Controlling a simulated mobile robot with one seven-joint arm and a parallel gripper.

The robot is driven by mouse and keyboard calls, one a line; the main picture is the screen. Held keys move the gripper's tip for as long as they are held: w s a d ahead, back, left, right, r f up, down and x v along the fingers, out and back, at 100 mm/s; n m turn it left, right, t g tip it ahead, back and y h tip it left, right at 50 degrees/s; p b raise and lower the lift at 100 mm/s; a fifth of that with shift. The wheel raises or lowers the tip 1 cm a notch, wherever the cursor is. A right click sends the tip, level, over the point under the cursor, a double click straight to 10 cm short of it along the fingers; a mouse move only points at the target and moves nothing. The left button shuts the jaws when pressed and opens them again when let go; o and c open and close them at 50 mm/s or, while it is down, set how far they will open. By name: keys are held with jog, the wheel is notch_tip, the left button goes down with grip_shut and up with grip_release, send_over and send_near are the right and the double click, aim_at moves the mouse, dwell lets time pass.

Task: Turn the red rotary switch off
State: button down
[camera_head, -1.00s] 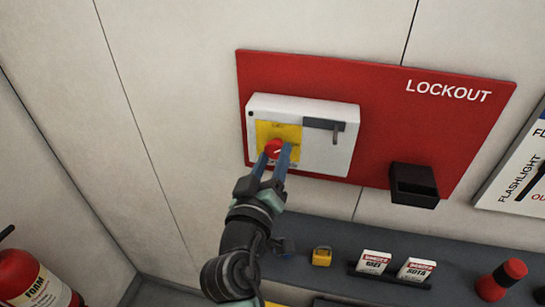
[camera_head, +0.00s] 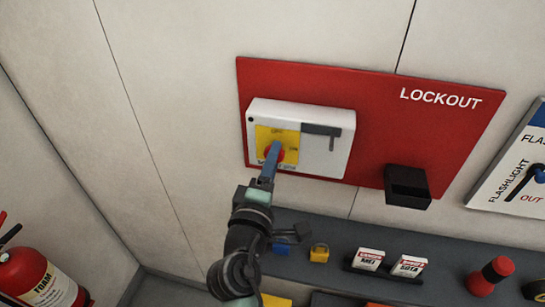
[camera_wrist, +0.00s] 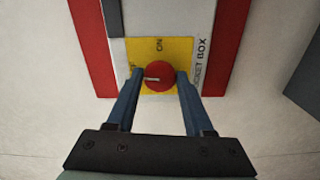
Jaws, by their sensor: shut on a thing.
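The red rotary switch (camera_wrist: 159,81) is a round knob on a yellow plate (camera_head: 264,133) of a white socket box (camera_head: 318,160). In the wrist view its pale pointer line lies level, towards a small, unreadable label at the left. The ON mark is above the knob, turned sideways. My gripper (camera_wrist: 160,75) has its two blue fingers on opposite sides of the knob, shut on it. In the head view my gripper (camera_head: 274,151) shows nearly edge-on, and its near finger hides much of the knob.
The box is on a red LOCKOUT board (camera_head: 375,100), with a black holder (camera_head: 408,188) at right. Below, a dark shelf (camera_head: 340,240) carries a yellow padlock (camera_head: 319,253), danger tags (camera_head: 370,259) and a red-and-black object (camera_head: 491,276). A fire extinguisher (camera_head: 38,280) stands lower left.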

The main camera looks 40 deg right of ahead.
jog(key=shift+r+n, duration=0.1)
jog(key=shift+n, duration=0.4)
jog(key=shift+c, duration=1.6)
grip_release()
jog(key=b+v, duration=0.4)
jog(key=v, duration=0.9)
